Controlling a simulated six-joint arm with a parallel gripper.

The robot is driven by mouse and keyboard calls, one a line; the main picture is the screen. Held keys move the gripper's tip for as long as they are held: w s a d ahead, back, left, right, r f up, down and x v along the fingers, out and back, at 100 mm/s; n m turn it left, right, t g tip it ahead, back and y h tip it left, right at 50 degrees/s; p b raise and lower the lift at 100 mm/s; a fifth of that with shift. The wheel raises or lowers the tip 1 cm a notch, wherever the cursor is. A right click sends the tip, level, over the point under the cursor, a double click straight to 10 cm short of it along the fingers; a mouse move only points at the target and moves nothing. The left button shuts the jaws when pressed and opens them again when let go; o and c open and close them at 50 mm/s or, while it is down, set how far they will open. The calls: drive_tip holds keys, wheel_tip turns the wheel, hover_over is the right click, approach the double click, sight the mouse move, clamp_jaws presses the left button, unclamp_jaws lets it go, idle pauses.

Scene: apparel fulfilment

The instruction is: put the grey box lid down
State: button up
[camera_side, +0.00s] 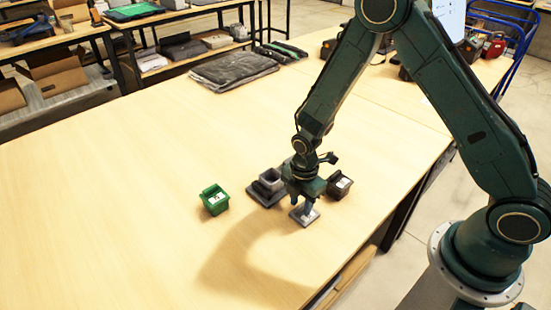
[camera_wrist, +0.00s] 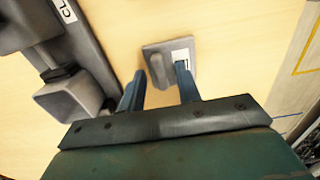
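The grey box lid (camera_side: 304,216) is a small flat square with a white label, just below my gripper (camera_side: 304,206) in the side view. In the wrist view, the lid (camera_wrist: 178,48) lies flat against the table, with its raised grip (camera_wrist: 157,70) in line with the gap between my fingers. My gripper (camera_wrist: 160,82) is open, its two blue-grey fingers apart. The right fingertip overlaps the lid's label in the picture; I cannot tell whether it touches. A grey open box (camera_side: 267,184) stands left of my gripper in the side view.
A green box (camera_side: 214,201) stands further left, and a dark box (camera_side: 340,187) with a white label stands right of my gripper. Grey box parts (camera_wrist: 75,95) are close to my left finger in the wrist view. The table (camera_side: 120,200) is clear at left and front.

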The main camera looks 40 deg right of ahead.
wheel_tip(320, 180, up, 12)
idle(0.8)
drive_tip(key=shift+r, duration=0.1)
idle(0.4)
wheel_tip(320, 180, up, 16)
drive_tip(key=m+t, duration=0.3)
drive_tip(key=m, duration=0.6)
hover_over(301, 205)
drive_tip(key=s+d, duration=0.4)
drive_tip(key=s, duration=0.4)
drive_tip(key=s+d+r+m+t, duration=0.1)
drive_tip(key=s+r+m, duration=0.1)
drive_tip(key=s+m, duration=0.2)
drive_tip(key=s+d+r+m+t, duration=0.1)
drive_tip(key=s+r+m, duration=0.2)
drive_tip(key=s+m, duration=0.2)
drive_tip(key=shift+s+r+t, duration=0.3)
drive_tip(key=shift+s+r, duration=0.05)
drive_tip(key=shift+s, duration=1.5)
